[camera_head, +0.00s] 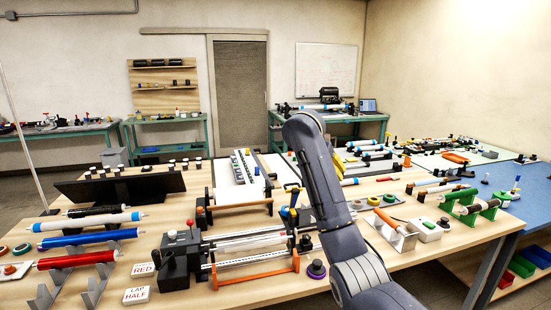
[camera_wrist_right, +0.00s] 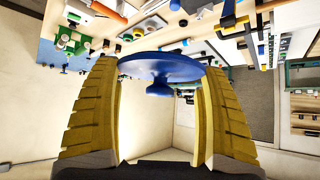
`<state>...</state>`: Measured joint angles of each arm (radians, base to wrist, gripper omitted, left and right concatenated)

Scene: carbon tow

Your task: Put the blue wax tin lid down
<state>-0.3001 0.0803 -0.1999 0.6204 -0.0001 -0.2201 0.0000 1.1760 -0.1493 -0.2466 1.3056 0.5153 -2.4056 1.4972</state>
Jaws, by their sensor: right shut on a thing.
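The blue wax tin lid (camera_wrist_right: 158,69) is a round blue disc with a small knob, seen in the right wrist view. My right gripper (camera_wrist_right: 157,78) has its two yellow ribbed fingers on opposite sides of the lid's rim and is shut on it. In the right wrist view the lid appears against the bench and wall, with no surface visibly touching it. In the head view my right arm rises over the bench middle; I cannot clearly make out the lid there. My left gripper is not in view.
The wooden bench (camera_head: 330,262) is crowded. Green roller stands (camera_head: 470,207) are at the right. The bench's front right has some bare wood.

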